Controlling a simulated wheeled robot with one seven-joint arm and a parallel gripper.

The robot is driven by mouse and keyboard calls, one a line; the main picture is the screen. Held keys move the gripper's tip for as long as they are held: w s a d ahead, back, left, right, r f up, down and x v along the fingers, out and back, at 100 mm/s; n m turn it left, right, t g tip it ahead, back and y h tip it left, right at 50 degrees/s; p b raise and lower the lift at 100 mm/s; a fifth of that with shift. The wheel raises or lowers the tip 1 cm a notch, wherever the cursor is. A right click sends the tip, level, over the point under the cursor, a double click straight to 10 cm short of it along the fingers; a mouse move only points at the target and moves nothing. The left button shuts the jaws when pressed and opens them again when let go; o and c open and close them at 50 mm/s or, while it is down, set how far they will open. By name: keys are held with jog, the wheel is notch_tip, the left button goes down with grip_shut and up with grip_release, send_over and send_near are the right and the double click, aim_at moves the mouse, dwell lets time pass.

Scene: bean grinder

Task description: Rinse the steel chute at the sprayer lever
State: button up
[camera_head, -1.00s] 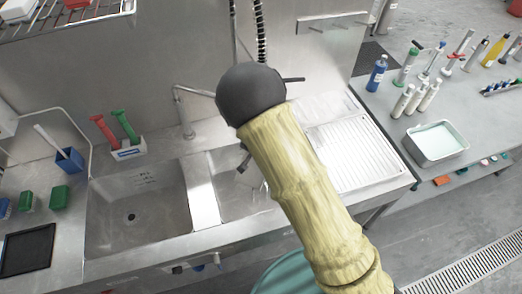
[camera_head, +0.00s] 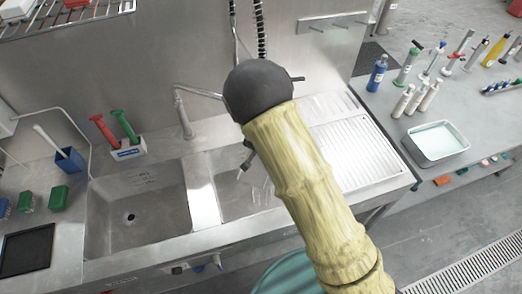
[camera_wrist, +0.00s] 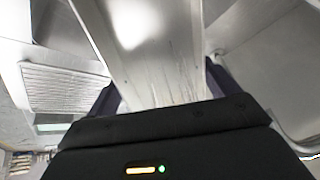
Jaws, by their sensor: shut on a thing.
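In the wrist view my gripper (camera_wrist: 160,95) is shut on the steel chute (camera_wrist: 150,50), a pale metal channel running upward between the two dark fingers. In the head view my yellow-sleeved arm covers the gripper and most of the chute. A pale piece, perhaps the chute's end, shows left of the arm above the right basin (camera_head: 228,203). A coiled dark sprayer hose (camera_head: 260,35) hangs at the back wall and passes behind my arm. The sprayer lever cannot be made out for certain; a small dark metal part shows beside the arm.
A bent faucet (camera_head: 183,115) stands behind the basins. The left basin (camera_head: 135,215) is empty. A ribbed drainboard (camera_head: 350,150) lies right of my arm. Red and green brushes (camera_head: 115,130) stand in a holder. A blue bottle (camera_head: 377,72) and a liquid-filled tray (camera_head: 436,143) are on the right counter.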

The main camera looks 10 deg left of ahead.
jog(key=shift+s+a, duration=0.1)
jog(key=shift+a, duration=0.05)
jog(key=shift+s+a, duration=0.3)
jog(key=shift+s, duration=0.05)
jog(key=shift+d, duration=0.1)
dwell(0.4)
jog(key=s+d+b, duration=0.2)
jog(key=s+d, duration=0.3)
jog(key=shift+s+d, duration=0.2)
jog(key=shift+d, duration=0.2)
dwell(0.5)
dwell(1.4)
jog(key=s+d+r, duration=0.3)
jog(key=r, duration=0.1)
jog(key=shift+s+d+p, duration=0.2)
jog(key=shift+d+p, duration=0.1)
jog(key=shift+p, duration=0.15)
dwell(0.6)
